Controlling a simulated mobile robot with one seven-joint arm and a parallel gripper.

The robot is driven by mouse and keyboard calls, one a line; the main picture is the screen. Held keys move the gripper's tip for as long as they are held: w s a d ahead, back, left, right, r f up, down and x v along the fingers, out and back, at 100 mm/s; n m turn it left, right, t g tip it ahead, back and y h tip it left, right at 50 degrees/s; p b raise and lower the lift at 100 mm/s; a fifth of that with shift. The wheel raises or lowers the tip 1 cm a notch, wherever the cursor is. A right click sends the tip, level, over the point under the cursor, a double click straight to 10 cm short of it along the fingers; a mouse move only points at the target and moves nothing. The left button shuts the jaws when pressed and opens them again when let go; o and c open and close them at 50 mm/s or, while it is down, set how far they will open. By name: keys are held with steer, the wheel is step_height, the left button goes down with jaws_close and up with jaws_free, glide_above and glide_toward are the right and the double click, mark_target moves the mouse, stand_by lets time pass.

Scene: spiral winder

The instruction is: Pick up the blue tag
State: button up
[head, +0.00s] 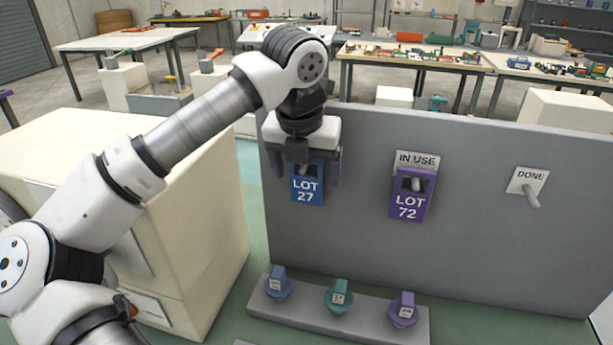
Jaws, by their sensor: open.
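The blue tag (308,190), marked LOT 27, hangs at the left end of the upright grey panel. My gripper (306,172) is right in front of its upper part, fingers pointing down, one on each side of the tag. The fingers are open. I cannot tell whether they touch the tag. The top of the tag, and whatever it hangs from, is hidden behind my gripper.
The grey panel (470,245) also bears a purple LOT 72 tag (410,206) on a peg under an IN USE sign (416,161), and an empty peg (531,197) under a DONE sign. Several coloured knobs stand on a low ledge (375,317). A cream cabinet (190,220) stands left.

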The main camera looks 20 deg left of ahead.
steer(key=c, duration=1.1)
steer(key=shift+r, duration=0.1)
steer(key=shift+r+b, duration=0.4)
steer(key=shift+b, duration=0.05)
steer(key=shift+s+r+b, duration=0.15)
steer(key=shift+s+b, duration=0.15)
steer(key=s+b, duration=0.6)
steer(key=s, duration=1.1)
steer(key=shift+s+r, duration=0.1)
steer(key=shift+s, duration=0.1)
